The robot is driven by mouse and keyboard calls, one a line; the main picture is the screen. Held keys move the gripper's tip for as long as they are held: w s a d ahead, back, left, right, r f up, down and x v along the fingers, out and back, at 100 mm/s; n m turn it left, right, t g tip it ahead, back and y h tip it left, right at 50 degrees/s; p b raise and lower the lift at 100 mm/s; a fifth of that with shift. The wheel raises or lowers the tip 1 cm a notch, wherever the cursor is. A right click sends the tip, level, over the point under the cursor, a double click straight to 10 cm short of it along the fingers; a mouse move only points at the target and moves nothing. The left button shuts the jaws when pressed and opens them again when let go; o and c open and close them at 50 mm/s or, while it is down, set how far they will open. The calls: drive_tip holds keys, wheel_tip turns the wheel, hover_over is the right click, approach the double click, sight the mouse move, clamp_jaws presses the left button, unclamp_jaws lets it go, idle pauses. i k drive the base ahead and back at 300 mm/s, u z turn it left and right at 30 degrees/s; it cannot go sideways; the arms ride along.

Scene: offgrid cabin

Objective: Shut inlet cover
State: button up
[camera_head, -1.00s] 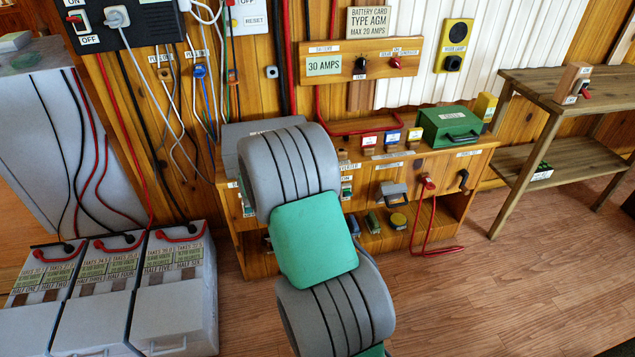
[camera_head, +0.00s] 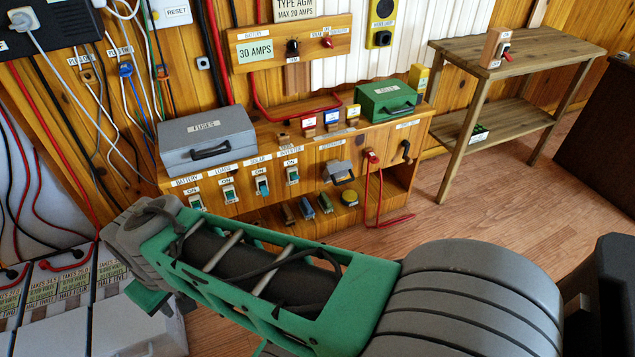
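A grey hinged flap (camera_head: 339,172), which looks like the inlet cover, is on the front of the wooden bench. It sticks out from the front face and looks raised, with a dark area around it. The small label above it is too small to read for sure. My green and grey arm crosses the lower part of the view, in front of and below the bench, clear of the flap.
The wooden bench (camera_head: 386,139) carries a grey fuse box (camera_head: 207,136) and a green box (camera_head: 388,101). Beside the flap are a red plug with a hanging cable (camera_head: 371,158) and several switches. Grey batteries (camera_head: 130,318) stand at lower left. Open floor (camera_head: 480,215) lies to the right.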

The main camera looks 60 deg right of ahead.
sight(331, 173)
drive_tip(key=u, duration=0.8)
drive_tip(key=k, duration=0.95)
drive_tip(key=z, duration=0.55)
drive_tip(key=i, duration=0.45)
drive_tip(key=u, duration=0.05)
